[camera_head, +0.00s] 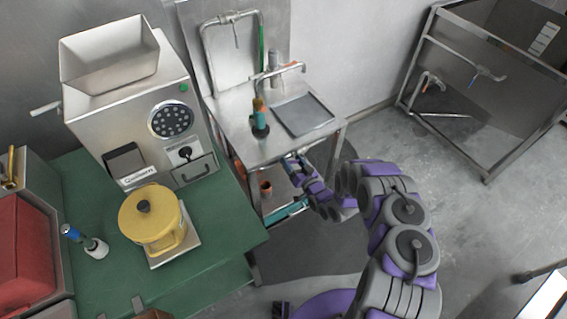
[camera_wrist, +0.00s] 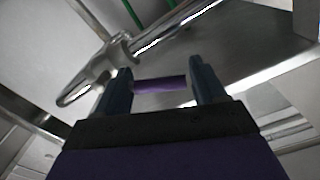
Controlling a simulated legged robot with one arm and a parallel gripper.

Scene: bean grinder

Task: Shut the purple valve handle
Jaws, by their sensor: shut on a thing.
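The purple valve handle (camera_wrist: 160,84) shows in the wrist view as a short bar lying crosswise between the two fingers of my gripper (camera_wrist: 160,82). The fingers are shut on its ends, one on each side. A metal valve body and pipe (camera_wrist: 115,52) are just beyond the left finger. In the head view my gripper (camera_head: 296,165) is under the front edge of the steel sink table (camera_head: 240,133). The purple handle cannot be made out there, as my gripper and the table edge hide that spot.
A green table (camera_head: 222,228) with a grinder (camera_head: 135,100) and yellow pot (camera_head: 152,218) stands at the left. Table legs and a lower shelf with a small brown pot (camera_head: 266,188) are close to my gripper.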

